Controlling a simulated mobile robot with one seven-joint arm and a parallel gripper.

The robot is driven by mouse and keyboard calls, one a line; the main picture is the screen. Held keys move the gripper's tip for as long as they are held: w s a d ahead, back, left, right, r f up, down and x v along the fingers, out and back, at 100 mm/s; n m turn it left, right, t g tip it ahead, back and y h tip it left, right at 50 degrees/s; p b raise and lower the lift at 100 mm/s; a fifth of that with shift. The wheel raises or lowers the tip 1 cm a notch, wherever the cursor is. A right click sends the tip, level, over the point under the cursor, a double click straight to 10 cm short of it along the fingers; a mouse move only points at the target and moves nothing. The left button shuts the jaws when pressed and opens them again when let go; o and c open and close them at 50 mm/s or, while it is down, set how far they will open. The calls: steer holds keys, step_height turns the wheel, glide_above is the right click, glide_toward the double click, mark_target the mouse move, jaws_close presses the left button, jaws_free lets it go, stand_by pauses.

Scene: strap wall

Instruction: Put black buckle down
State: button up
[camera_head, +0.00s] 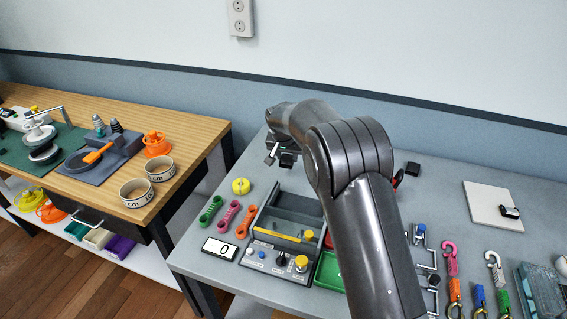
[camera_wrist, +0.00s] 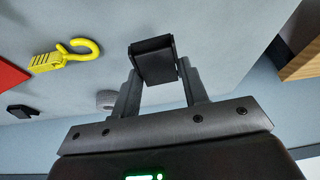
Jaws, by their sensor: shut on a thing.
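My gripper (camera_wrist: 157,82) is shut on the black buckle (camera_wrist: 153,60), a dark block between the two fingertips in the wrist view. In the head view my gripper (camera_head: 283,154) is over the far left part of the grey table (camera_head: 455,190), near its back edge. The buckle looks small and dark there, and I cannot tell whether it touches the table. My arm hides part of the table's middle.
A yellow hook (camera_wrist: 65,56), a red thing (camera_wrist: 8,76) and a small black piece (camera_wrist: 22,111) lie nearby. A white plate (camera_head: 494,206) lies right. A wooden bench (camera_head: 190,125) is left.

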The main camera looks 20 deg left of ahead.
steer(key=d+r, duration=0.6)
steer(key=d, duration=0.4)
step_height(320, 180, up, 6)
steer(key=w+d+m+h, duration=0.1)
steer(key=w+d, duration=0.2)
steer(key=d, duration=1.2)
steer(key=w+d+m, duration=0.2)
steer(key=w+d, duration=0.1)
steer(key=d, duration=1.2)
steer(key=s+d+m, duration=0.1)
steer(key=s+d, duration=0.2)
steer(key=d, duration=0.8)
steer(key=s+d+m+h, duration=0.1)
steer(key=s+d, duration=0.2)
steer(key=d, duration=0.7)
steer(key=s+d+m, duration=0.1)
steer(key=s+d, duration=0.2)
steer(key=d, duration=0.8)
glide_toward(480, 199)
steer(key=shift+w+d+f, duration=0.25)
steer(key=shift+w, duration=0.2)
steer(key=shift+w+d+f, duration=0.25)
steer(key=shift+w, duration=0.25)
steer(key=shift+w+a+f+g, duration=0.2)
steer(key=shift+f+g, duration=0.1)
steer(key=shift+f, duration=1.85)
